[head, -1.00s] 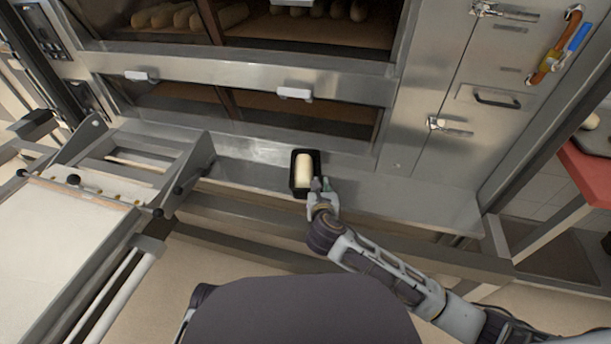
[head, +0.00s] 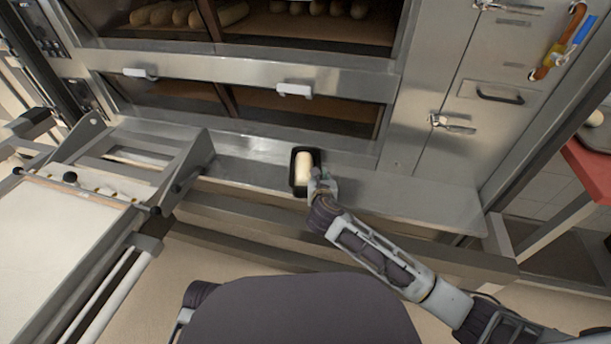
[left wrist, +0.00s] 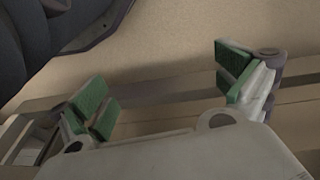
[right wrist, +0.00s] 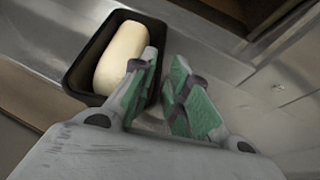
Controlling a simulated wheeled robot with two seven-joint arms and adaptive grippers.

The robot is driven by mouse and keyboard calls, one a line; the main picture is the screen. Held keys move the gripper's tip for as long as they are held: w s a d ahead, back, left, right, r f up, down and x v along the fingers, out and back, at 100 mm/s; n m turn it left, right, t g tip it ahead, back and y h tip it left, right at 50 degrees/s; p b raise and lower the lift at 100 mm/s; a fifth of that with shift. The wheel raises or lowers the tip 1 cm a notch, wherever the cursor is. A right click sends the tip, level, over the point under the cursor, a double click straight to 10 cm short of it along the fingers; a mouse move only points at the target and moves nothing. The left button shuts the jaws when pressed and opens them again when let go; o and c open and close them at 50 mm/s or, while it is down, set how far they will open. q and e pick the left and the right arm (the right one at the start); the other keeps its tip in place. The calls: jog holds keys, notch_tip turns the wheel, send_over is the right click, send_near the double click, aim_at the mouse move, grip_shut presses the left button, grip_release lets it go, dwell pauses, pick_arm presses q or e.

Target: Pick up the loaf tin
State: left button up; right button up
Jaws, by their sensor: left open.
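The loaf tin (head: 294,184) is a black rectangular tin with a pale loaf of dough (head: 304,167) in it. It stands on the steel ledge below the lower oven deck. My right gripper (head: 325,184) is at the tin's near right corner. In the right wrist view, the tin (right wrist: 78,82) is at upper left. The right gripper (right wrist: 160,98) has a gap between its green pads, with one finger over the tin's side wall and the other outside it. Contact is unclear. My left gripper (left wrist: 165,92) is open and empty, away from the tin.
The steel ledge (head: 420,197) is clear to the right of the tin. Oven doors with white handles (head: 294,90) rise behind it. A loader with a pale belt (head: 50,240) stands at left. A red-topped table (head: 588,170) is at far right.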

jog(key=shift+x, duration=0.95)
pick_arm(q)
jog(key=shift+w+d+r+b, duration=0.1)
jog(key=shift+r+b, duration=0.05)
jog(key=shift+r, duration=0.3)
jog(key=shift+w+d+r+b, duration=0.1)
jog(key=shift+r+b, duration=0.05)
jog(key=shift+r, duration=0.3)
pick_arm(e)
jog(key=shift+w+f, duration=0.15)
jog(key=shift+w, duration=0.2)
pick_arm(q)
jog(key=shift+s+f, duration=0.1)
jog(key=shift+f, duration=0.05)
